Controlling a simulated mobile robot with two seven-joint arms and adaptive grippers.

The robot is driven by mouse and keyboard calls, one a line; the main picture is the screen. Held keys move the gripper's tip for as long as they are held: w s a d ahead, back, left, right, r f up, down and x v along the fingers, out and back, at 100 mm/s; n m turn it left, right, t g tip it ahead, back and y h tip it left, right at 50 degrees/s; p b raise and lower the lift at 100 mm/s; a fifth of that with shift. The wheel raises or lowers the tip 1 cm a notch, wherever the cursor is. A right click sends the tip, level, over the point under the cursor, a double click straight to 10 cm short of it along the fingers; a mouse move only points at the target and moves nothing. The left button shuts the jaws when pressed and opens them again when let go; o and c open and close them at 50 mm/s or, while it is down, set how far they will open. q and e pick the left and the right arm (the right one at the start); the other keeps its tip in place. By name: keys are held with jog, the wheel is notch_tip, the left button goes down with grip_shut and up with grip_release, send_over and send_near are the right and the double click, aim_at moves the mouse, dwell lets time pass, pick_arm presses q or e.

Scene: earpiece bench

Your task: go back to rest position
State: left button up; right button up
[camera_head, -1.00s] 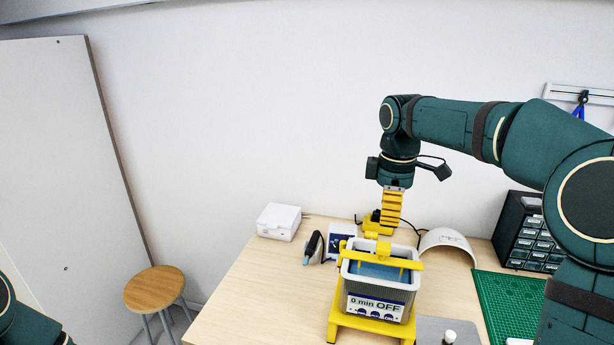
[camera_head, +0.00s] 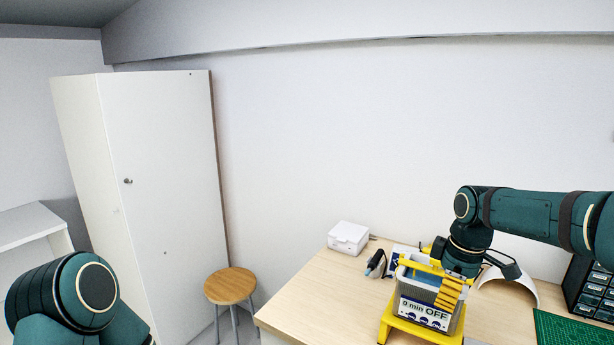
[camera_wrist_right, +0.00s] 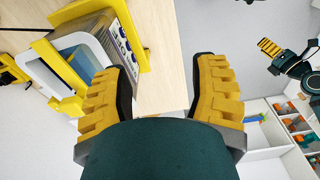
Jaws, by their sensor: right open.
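My right gripper (camera_head: 450,293) has yellow ribbed fingers and points downward in the head view, overlapping the right front of the ultrasonic cleaner (camera_head: 416,308). In the right wrist view its fingers (camera_wrist_right: 162,72) are spread with nothing between them. The cleaner is a grey-white tank on a yellow stand, its front reading "0 min OFF"; it also shows at the upper left of the wrist view (camera_wrist_right: 62,50). My left arm shows at lower left in the head view, its gripper out of frame. A yellow-fingered gripper, apparently my left (camera_wrist_right: 270,47), shows small in the wrist view, jaw state unclear.
On the wooden table (camera_head: 310,305) stand a white box (camera_head: 348,238), a dark handheld tool (camera_head: 376,263) and a white arch (camera_head: 510,285). A green mat (camera_head: 570,330) and drawer cabinet (camera_head: 592,290) are at right. A stool (camera_head: 230,286) stands left, before a white cupboard (camera_head: 165,190).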

jog(key=w+a+f+m+y, duration=0.15)
jog(key=a+f, duration=0.35)
jog(key=f, duration=0.7)
jog(key=s+a+f+m+y+b, duration=0.1)
jog(key=s+a+f+m+b, duration=0.3)
jog(key=f, duration=0.6)
jog(key=s+a+f+m+y+p, duration=0.1)
jog(key=s+a+f+m, duration=0.2)
jog(key=s+a+f, duration=0.6)
pick_arm(q)
jog(key=f, duration=0.1)
jog(key=f+b, duration=0.1)
jog(key=f, duration=0.3)
jog(key=shift+w+d+f, duration=0.15)
jog(key=shift+w, duration=0.1)
pick_arm(e)
jog(key=s+f+m+t, duration=0.1)
jog(key=s+f+m, duration=0.3)
jog(key=f, duration=0.4)
jog(key=shift+s+t, duration=0.3)
jog(key=shift+s, duration=0.6)
